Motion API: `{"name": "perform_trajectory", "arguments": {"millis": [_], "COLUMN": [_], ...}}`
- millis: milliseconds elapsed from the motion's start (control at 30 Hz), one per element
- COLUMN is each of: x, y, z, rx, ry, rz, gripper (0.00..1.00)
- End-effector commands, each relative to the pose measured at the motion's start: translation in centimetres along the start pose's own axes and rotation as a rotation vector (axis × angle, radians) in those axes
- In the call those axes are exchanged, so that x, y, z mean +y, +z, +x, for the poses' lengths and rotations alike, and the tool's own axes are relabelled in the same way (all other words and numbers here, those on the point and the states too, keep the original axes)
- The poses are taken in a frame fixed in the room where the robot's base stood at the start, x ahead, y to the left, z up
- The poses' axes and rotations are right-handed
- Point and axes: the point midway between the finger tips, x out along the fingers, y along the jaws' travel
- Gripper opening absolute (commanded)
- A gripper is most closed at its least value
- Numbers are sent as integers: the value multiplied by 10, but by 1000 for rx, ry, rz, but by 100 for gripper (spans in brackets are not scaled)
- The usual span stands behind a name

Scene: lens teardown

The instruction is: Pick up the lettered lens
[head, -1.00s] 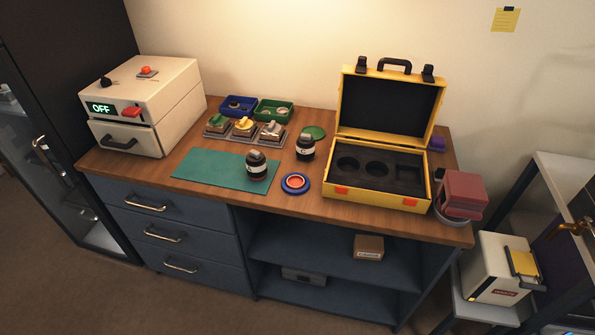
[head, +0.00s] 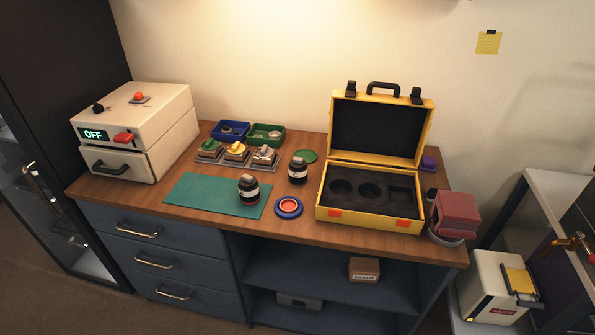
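Two dark cylindrical lenses with a white band stand upright on the wooden bench. One lens (head: 248,190) stands on the green mat (head: 195,191). The other lens (head: 298,171) stands on bare wood farther back and to the right, in front of a green disc (head: 306,155). The white bands may carry letters, but they are too small to read, so I cannot tell which lens is lettered. My gripper is not in view.
An open yellow case (head: 368,226) with dark foam recesses stands right of the lenses. A blue and red round piece (head: 289,206) lies in front of them. Small tools on grey stands (head: 236,153) and blue (head: 230,128) and green (head: 265,131) trays are behind. A cream machine (head: 139,125) reads OFF.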

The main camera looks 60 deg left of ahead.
Motion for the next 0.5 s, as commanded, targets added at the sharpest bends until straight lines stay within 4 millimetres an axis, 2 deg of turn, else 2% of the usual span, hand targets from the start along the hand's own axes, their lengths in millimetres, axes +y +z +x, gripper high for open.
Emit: {"name": "perform_trajectory", "arguments": {"millis": [67, 500], "x": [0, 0], "y": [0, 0], "z": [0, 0], "rx": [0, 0], "ry": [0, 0], "rz": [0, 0], "gripper": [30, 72]}}
